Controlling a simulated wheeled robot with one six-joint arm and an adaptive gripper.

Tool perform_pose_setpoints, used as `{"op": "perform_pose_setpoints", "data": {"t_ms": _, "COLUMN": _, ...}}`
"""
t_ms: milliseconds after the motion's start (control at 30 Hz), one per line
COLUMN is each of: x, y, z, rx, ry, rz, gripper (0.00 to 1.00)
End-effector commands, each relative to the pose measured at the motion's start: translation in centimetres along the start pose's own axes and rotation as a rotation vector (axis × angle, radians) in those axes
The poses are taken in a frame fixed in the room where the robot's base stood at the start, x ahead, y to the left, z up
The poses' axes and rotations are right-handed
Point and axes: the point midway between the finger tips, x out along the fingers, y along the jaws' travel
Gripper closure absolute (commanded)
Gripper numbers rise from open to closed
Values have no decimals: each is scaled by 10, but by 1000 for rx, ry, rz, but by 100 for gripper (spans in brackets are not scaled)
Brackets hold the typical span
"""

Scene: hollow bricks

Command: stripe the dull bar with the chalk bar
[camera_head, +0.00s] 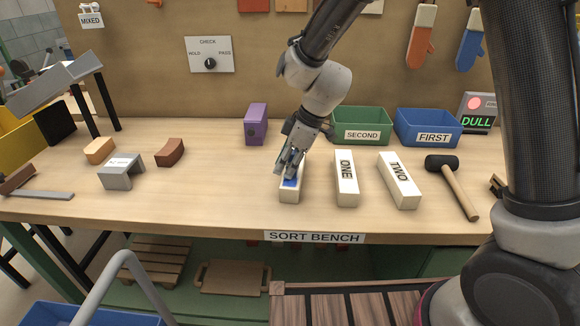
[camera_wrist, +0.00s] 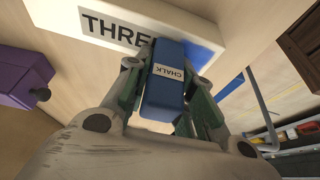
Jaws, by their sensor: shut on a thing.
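My gripper (camera_head: 290,171) points down over the leftmost of three pale bars and is shut on the blue chalk bar (camera_wrist: 164,84), labelled CHALK. That pale bar (camera_head: 290,195) is labelled THREE in the wrist view (camera_wrist: 148,14). A blue mark (camera_wrist: 204,50) shows on its face beside the chalk's tip, which appears to touch the bar or sit very close. Bar ONE (camera_head: 347,190) and bar TWO (camera_head: 404,193) lie to the right, with no blue on them. A display box (camera_head: 477,113) at the back right reads DULL in green.
A green SECOND bin (camera_head: 362,120) and a blue FIRST bin (camera_head: 427,122) stand behind the bars. A purple block (camera_head: 256,124) stands behind left, a mallet (camera_head: 455,185) lies right. A grey channel block (camera_head: 121,173) and a red-brown block (camera_head: 170,152) lie left.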

Motion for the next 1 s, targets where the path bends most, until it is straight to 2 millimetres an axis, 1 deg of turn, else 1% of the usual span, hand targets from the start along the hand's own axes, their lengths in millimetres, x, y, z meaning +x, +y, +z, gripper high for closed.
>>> {"op": "perform_pose_setpoints", "data": {"t_ms": 67, "x": -4, "y": 2, "z": -3, "rx": -1, "ry": 2, "rz": 2, "gripper": 100}}
{"op": "perform_pose_setpoints", "data": {"t_ms": 133, "x": -18, "y": 4, "z": -8, "rx": -1, "ry": 4, "rz": 6, "gripper": 100}}
{"op": "perform_pose_setpoints", "data": {"t_ms": 700, "x": -66, "y": 13, "z": -22, "rx": 9, "ry": 2, "rz": 7, "gripper": 100}}
{"op": "perform_pose_setpoints", "data": {"t_ms": 833, "x": -74, "y": 14, "z": -25, "rx": 11, "ry": 1, "rz": 8, "gripper": 100}}
{"op": "perform_pose_setpoints", "data": {"t_ms": 1000, "x": -76, "y": 14, "z": -26, "rx": 12, "ry": 0, "rz": 6, "gripper": 100}}
